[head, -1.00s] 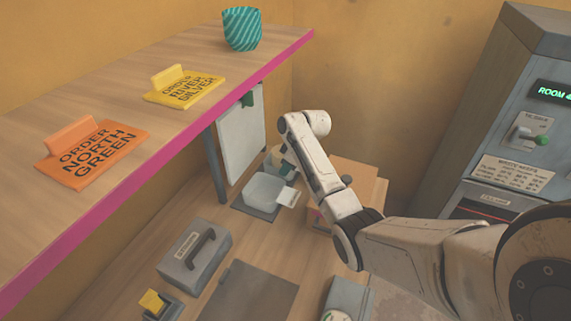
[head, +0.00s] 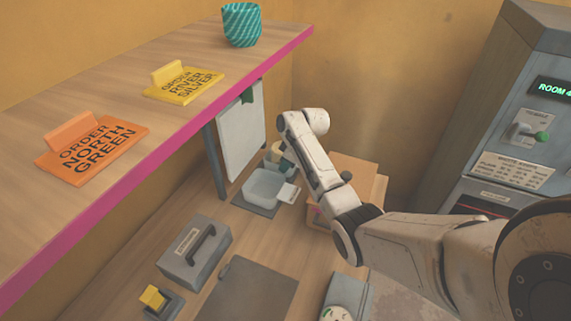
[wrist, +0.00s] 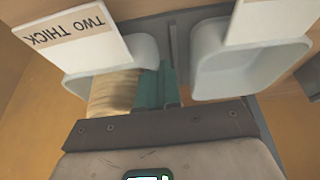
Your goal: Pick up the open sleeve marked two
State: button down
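In the wrist view a cream, finely ridged cylinder (wrist: 116,92), which may be the sleeve, stands beside a pale tray (wrist: 150,50) whose upside-down label (wrist: 75,28) reads TWO THICK. In the head view only a small beige part (head: 279,149) shows behind my arm. My gripper (wrist: 158,85) is low among the trays, its teal fingers just right of the cylinder. The fingers look close together at the middle of the dark bar. I cannot tell whether anything thin is between them or whether they touch the cylinder.
A second pale tray (wrist: 225,70) is at the right in the wrist view. An orange-tan box (head: 357,172) stands right of my forearm. A grey handled case (head: 180,268) is left. A shelf (head: 120,65) overhangs the left; a grey machine (head: 475,125) stands right.

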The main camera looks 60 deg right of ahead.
jog(key=shift+r, duration=0.45)
notch_tip(320, 180, up, 2)
jog(key=shift+r+b, duration=0.15)
jog(key=shift+b, duration=0.5)
jog(key=s+a+r+p, duration=0.3)
jog(key=s+a+r, duration=0.4)
jog(key=s+r, duration=0.2)
jog(key=s, duration=0.2)
jog(key=shift+s+a+r+p, duration=0.3)
jog(key=shift+s+r, duration=0.05)
jog(key=shift+r, duration=0.05)
